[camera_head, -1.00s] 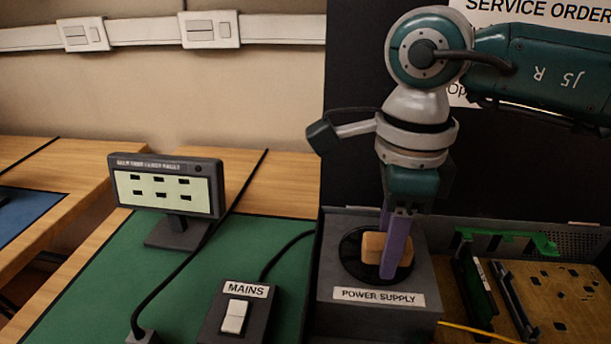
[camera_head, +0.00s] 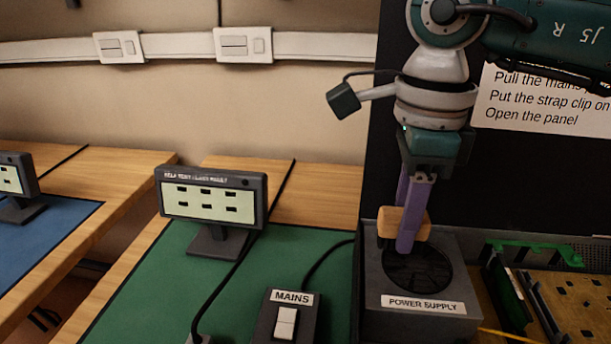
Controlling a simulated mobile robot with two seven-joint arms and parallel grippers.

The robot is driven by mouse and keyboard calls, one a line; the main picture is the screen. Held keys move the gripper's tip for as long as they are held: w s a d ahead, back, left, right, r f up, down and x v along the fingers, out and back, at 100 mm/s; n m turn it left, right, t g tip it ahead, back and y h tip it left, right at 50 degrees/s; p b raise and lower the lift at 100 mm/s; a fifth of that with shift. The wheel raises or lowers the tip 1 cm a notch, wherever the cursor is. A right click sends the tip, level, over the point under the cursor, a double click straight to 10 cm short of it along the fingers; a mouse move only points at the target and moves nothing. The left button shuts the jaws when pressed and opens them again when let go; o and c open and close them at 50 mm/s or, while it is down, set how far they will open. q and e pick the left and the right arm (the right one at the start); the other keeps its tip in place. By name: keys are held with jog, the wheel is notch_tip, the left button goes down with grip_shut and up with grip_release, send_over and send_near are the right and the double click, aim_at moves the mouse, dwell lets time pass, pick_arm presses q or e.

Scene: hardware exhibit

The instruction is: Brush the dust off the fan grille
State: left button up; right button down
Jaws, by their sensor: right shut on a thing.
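The fan grille (camera_head: 420,275) is a dark round opening in the top of the grey box labelled POWER SUPPLY (camera_head: 385,318). My right gripper (camera_head: 408,225) comes down from above, its purple fingers shut on a tan wooden block-like brush (camera_head: 390,222). The brush is over the back left edge of the grille; whether it touches the box is hard to tell. Dust on the grille cannot be made out. My left gripper is not in view.
A MAINS switch box (camera_head: 287,318) and a small display (camera_head: 212,195) stand on the green mat (camera_head: 160,285) to the left. A circuit board (camera_head: 570,300) and green strip (camera_head: 530,252) lie right of the power supply. A dark panel with a sign (camera_head: 540,100) stands behind.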

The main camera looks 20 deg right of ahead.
jog(key=shift+r+p, duration=0.8)
jog(key=shift+r, duration=0.7)
